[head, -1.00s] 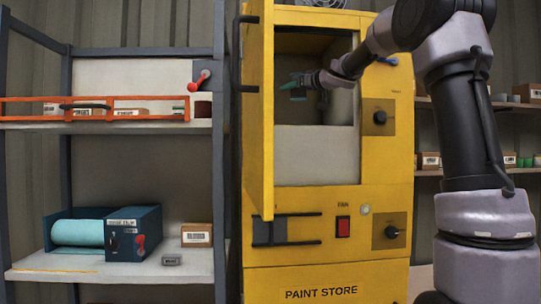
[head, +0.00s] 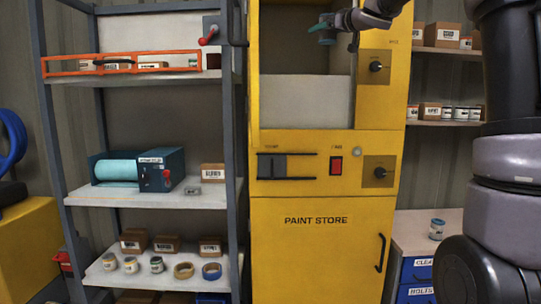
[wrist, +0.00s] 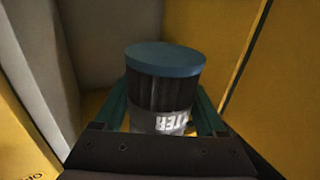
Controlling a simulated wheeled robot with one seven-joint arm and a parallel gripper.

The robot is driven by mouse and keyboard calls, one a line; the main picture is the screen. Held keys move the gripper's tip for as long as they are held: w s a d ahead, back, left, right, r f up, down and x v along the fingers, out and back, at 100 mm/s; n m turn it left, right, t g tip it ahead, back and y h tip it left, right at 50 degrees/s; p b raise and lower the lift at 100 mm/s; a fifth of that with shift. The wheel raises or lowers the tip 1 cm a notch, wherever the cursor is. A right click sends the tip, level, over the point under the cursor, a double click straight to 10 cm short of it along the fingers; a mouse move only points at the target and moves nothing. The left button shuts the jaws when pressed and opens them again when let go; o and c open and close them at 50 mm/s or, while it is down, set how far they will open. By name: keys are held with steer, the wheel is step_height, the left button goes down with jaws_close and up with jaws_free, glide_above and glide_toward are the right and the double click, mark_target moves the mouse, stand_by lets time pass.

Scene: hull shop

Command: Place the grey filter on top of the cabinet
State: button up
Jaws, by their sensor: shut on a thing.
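The filter (wrist: 165,85) is a dark grey pleated cylinder with a blue-grey cap and a pale label, partly readable as "TER". My gripper (wrist: 162,112) is shut on it, one teal finger on each side. In the head view my gripper (head: 324,30) is at the upper opening of the yellow cabinet (head: 310,225), marked PAINT STORE, near the opening's right side. The filter cannot be made out clearly there. In the wrist view a grey wall is left of the filter and a yellow panel right of it. The cabinet's top is out of the head view.
A shelf rack (head: 230,150) stands left of the cabinet, with a blue unit (head: 161,171) and boxes. The cabinet front has dark knobs (head: 375,66) and a red switch (head: 336,166). A blue drawer unit (head: 417,270) with a tin on top (head: 437,229) stands right.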

steer(key=s+d+f+m+t+h, duration=0.1)
steer(key=s+d+f+m+h, duration=0.15)
steer(key=f, duration=1.85)
steer(key=s+d+f+m+t+h, duration=0.1)
steer(key=s+d+f+m+h, duration=0.2)
steer(key=f, duration=1.9)
steer(key=s+d+f+m+h, duration=0.15)
steer(key=d+f+h, duration=0.3)
steer(key=f, duration=1.65)
steer(key=s+r+n+y, duration=0.1)
steer(key=s+r, duration=0.2)
steer(key=s, duration=0.3)
steer(key=shift+d, duration=0.25)
